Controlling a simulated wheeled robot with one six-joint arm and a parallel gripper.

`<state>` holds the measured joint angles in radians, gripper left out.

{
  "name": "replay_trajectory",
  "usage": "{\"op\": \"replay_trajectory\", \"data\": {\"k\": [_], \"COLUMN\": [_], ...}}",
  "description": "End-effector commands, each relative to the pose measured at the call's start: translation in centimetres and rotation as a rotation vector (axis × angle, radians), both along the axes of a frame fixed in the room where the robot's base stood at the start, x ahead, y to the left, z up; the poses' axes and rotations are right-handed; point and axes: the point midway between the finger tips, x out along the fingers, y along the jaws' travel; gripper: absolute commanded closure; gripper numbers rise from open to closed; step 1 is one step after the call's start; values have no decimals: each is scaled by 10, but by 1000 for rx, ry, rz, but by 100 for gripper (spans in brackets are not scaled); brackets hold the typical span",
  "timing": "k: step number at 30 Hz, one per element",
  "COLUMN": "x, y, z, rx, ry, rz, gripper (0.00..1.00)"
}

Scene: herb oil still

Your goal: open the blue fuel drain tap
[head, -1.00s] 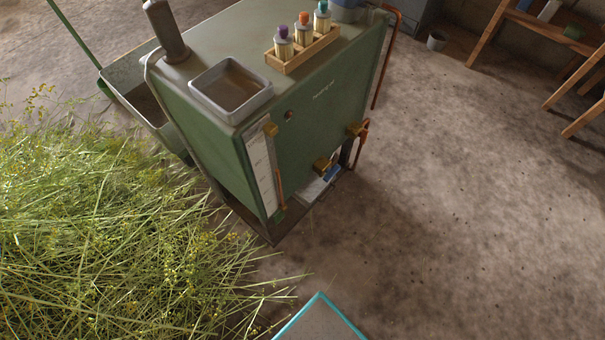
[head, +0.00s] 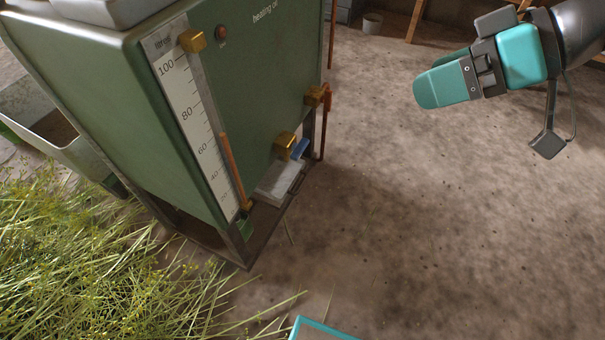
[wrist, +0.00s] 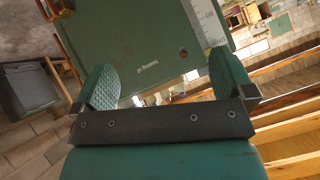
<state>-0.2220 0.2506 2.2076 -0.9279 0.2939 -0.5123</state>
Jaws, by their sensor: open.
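The blue fuel drain tap shows in the head view as a blue lever (head: 299,148) on a brass body (head: 285,142), low on the front of the green tank (head: 265,75). I cannot tell the lever's exact angle. My gripper (head: 428,88) is in the air to the right of the tank, clearly apart from the tap and higher in the picture. In the wrist view my gripper (wrist: 163,75) has its two green ribbed fingers wide apart with nothing between them. The tank front (wrist: 140,35) appears upside down beyond them; I cannot make out the blue lever there.
A brass valve with a red-brown pipe (head: 318,95) is at the tank's right edge. A litre gauge (head: 190,110) runs down the left of its front. A pale tray (head: 275,182) lies below the tap. Cut herbs (head: 90,260) cover the left floor; the right floor is clear.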

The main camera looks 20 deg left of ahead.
Motion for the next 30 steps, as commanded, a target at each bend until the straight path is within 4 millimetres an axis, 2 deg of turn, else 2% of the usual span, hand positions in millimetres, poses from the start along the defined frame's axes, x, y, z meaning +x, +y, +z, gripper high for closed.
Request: {"op": "replay_trajectory", "data": {"k": [1, 9, 18, 21, 24, 27, 30], "x": [10, 55, 101, 113, 122, 127, 130], "y": [7, 38, 56, 58, 59, 59, 59], "z": [-49, -171, -310, -347, -372, -387, -391], "rx": [40, 271, 511, 572, 618, 647, 660], "ry": [-16, -148, -298, -340, -372, -393, -404], "rz": [18, 87, 78, 61, 44, 32, 24], "gripper": [0, 0, 0, 0, 0, 0, 0]}}
